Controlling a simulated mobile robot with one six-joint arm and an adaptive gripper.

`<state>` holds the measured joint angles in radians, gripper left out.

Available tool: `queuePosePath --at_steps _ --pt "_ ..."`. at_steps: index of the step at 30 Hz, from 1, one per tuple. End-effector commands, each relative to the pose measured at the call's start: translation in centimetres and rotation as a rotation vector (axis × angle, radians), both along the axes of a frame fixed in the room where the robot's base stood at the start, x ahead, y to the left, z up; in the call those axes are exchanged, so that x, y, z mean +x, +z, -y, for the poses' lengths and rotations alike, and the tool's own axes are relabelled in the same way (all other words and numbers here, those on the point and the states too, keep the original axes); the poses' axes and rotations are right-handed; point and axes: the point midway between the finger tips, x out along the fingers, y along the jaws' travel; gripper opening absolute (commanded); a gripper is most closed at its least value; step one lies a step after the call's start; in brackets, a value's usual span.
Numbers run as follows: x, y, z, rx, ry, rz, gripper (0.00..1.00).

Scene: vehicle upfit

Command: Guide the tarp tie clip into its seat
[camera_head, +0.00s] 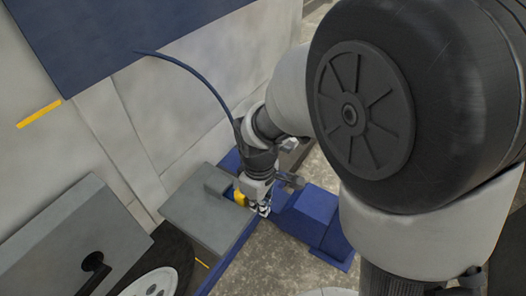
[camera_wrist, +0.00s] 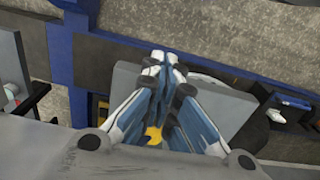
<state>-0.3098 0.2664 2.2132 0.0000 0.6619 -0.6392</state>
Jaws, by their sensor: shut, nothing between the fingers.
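My gripper (camera_head: 264,208) points down beside a grey box-shaped block. In the wrist view its fingers are together at the tips (camera_wrist: 167,66), with nothing seen between them. A yellow piece (camera_head: 240,197) is right beside the fingers, at the block's edge; it also shows partly between the finger links in the wrist view (camera_wrist: 153,135). I cannot tell whether it is the clip or its seat. A dark blue tie cord (camera_head: 193,72) arches from the blue tarp (camera_head: 130,30) down towards my wrist, where its lower end is hidden.
The grey block (camera_head: 205,215) stands close to the fingers at left. A blue rail and a blue box (camera_head: 313,218) lie to the right. A larger grey box (camera_head: 70,240) and a wheel (camera_head: 155,284) are at lower left. The pale vehicle side wall (camera_head: 150,110) rises behind.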

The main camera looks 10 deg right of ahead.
Motion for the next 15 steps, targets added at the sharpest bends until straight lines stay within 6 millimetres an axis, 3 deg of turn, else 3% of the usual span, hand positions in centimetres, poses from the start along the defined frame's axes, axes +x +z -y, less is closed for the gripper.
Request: queuePosePath --at_steps 15 --pt "0.64 -0.01 -0.92 0.0 0.0 0.0 0.0"
